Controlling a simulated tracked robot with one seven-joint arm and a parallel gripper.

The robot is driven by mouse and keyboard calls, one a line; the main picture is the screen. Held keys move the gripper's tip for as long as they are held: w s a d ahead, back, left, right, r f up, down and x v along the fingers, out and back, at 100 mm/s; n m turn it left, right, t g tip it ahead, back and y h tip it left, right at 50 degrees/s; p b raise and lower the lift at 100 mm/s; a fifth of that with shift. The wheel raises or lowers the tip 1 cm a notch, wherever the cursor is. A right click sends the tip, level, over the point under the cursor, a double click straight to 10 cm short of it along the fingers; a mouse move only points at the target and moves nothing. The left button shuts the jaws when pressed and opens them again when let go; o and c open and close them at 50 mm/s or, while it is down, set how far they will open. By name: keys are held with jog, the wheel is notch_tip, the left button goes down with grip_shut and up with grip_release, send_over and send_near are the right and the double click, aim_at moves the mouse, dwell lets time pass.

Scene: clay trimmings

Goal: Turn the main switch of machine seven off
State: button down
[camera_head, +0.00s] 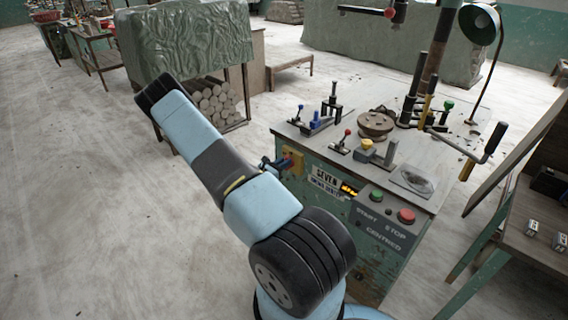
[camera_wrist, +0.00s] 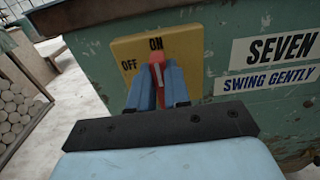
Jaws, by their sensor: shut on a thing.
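The main switch is a red handle (camera_wrist: 156,75) on a yellow plate (camera_wrist: 183,46) marked OFF at its left and ON at its top. The handle stands nearly upright, pointing at ON. My gripper (camera_wrist: 158,84) has its two blue fingers on either side of the red handle and is shut on it; the fingers hide its lower part. In the head view my gripper (camera_head: 270,164) reaches the yellow plate (camera_head: 295,162) on the side of the green machine (camera_head: 350,228), beside a label reading SEVEN (camera_head: 328,174).
The machine's front has a green button (camera_head: 376,196) and a red stop button (camera_head: 406,215). Levers and a round wheel (camera_head: 376,124) stand on its top. A wooden table (camera_head: 535,232) stands close at the right. Floor is open to the left.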

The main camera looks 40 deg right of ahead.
jog(key=shift+w+n, duration=0.1)
jog(key=shift+n, duration=0.2)
jog(key=shift+w+a+f+n, duration=0.1)
jog(key=shift+w+f+n, duration=0.3)
jog(key=shift+n, duration=2.5)
jog(key=shift+w+a+f+n, duration=0.1)
jog(key=shift+w+f+n, duration=0.25)
jog(key=shift+n, duration=2.55)
jog(key=shift+w+f+n, duration=0.3)
jog(key=shift+w+n, duration=0.1)
jog(key=shift+n, duration=2.5)
jog(key=shift+f, duration=0.1)
jog(key=c, duration=1.1)
grip_release()
jog(key=shift+s, duration=0.1)
jog(key=a, duration=0.9)
jog(key=s+a, duration=0.1)
jog(key=a, duration=0.3)
jog(key=shift+a, duration=0.35)
